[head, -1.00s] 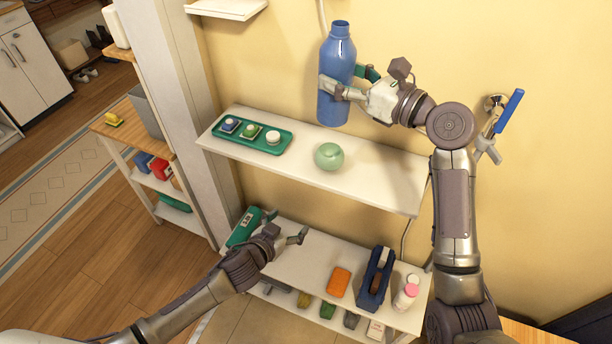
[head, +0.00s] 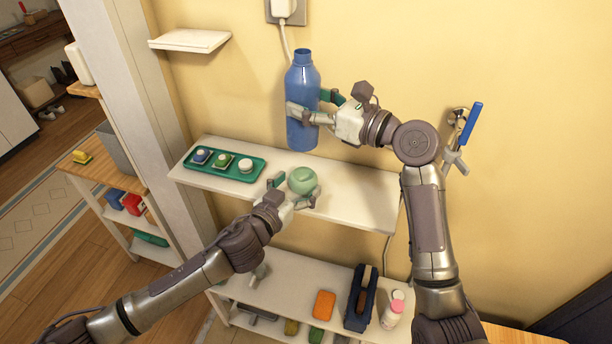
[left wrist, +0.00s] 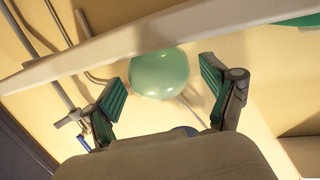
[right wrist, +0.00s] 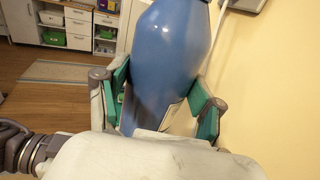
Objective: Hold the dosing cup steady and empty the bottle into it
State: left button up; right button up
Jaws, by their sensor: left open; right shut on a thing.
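The blue bottle (head: 302,102) is upright above the upper shelf, and my right gripper (head: 318,108) is shut on it. In the right wrist view the bottle (right wrist: 170,55) sits between the green pads of my right gripper (right wrist: 165,105). A round pale green cup (head: 302,180), which seems to be the dosing cup, stands on the upper shelf. My left gripper (head: 293,192) is open at the cup's near side, one finger to each side. In the left wrist view the cup (left wrist: 158,74) lies ahead, between and beyond the open fingers of my left gripper (left wrist: 165,95); neither pad clearly touches it.
The lower shelf (head: 290,285) holds an orange block (head: 324,304), a dark blue holder (head: 361,298) and a white-pink bottle (head: 393,310).

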aim_at(309, 174)
pick_arm(q)
jog(key=shift+x, duration=2.5)
jog(key=c, duration=1.1)
jog(key=shift+o, duration=0.2)
jog(key=o, duration=1.1)
jog(key=c, duration=1.1)
